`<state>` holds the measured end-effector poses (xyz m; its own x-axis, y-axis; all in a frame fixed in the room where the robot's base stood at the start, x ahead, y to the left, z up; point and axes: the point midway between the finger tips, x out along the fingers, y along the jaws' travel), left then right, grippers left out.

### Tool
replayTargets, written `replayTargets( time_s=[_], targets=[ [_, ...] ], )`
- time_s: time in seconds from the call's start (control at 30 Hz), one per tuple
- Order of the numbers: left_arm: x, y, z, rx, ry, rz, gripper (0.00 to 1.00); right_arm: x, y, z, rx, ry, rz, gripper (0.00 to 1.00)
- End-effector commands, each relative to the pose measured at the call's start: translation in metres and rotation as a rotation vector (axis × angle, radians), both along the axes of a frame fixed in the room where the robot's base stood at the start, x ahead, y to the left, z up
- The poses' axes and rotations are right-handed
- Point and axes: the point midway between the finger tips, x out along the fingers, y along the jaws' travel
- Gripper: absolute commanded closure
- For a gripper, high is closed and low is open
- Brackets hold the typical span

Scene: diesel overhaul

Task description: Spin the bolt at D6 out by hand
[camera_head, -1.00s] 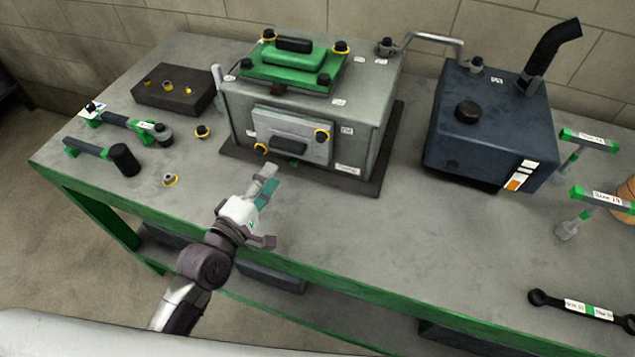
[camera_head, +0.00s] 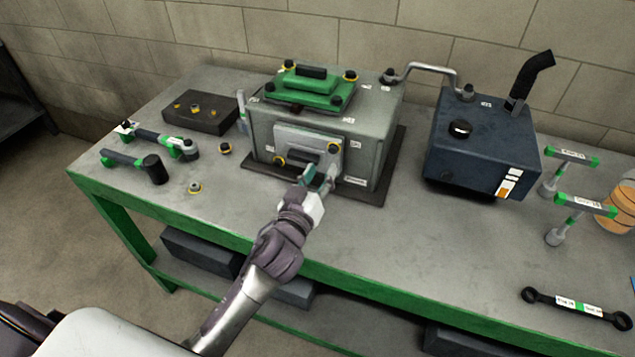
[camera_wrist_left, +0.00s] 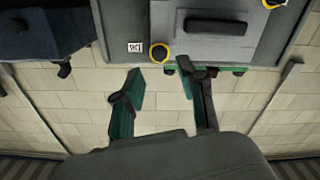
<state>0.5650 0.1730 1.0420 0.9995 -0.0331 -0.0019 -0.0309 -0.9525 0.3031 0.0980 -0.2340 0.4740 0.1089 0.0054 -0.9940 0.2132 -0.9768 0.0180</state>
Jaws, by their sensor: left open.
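The grey box (camera_head: 372,150) has a light plate (camera_head: 292,140) with a dark handle on its front. A dark bolt with a yellow ring (camera_head: 334,147) sits at the plate's upper right corner, beside a small white label whose text I cannot read surely. A second ringed bolt (camera_head: 279,161) is at the lower left. My left gripper (camera_head: 322,174) is open in front of the plate, below the upper right bolt. In the left wrist view, which is upside down, that bolt (camera_wrist_left: 159,52) lies just beyond and between the open fingertips (camera_wrist_left: 160,76). No contact shows. My right gripper is out of view.
A green cover (camera_head: 310,88) tops the box. A dark blue tank (camera_head: 470,150) stands to the right, then T-handle tools and a wrench (camera_head: 577,305). Tools, a dark bolt block (camera_head: 200,112) and loose ringed bolts lie left. The front bench top is mostly clear.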

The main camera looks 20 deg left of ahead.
Motion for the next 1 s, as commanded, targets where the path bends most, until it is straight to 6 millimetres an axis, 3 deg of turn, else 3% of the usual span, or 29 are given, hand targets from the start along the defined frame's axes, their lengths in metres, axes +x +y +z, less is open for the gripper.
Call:
replayTargets(
  time_s=[0.5, 0.97, 1.0],
  targets=[
    [0.055, -0.002, 0.0, -0.003, -0.001, 0.0, 0.59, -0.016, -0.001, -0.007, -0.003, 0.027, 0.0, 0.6],
    [0.063, -0.002, 0.0, -0.002, 0.0, -0.001, 0.59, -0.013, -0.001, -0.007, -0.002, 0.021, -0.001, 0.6],
    [0.063, -0.002, 0.0, -0.002, 0.0, -0.001, 0.64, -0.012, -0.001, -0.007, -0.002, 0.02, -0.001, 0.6]
  ],
)
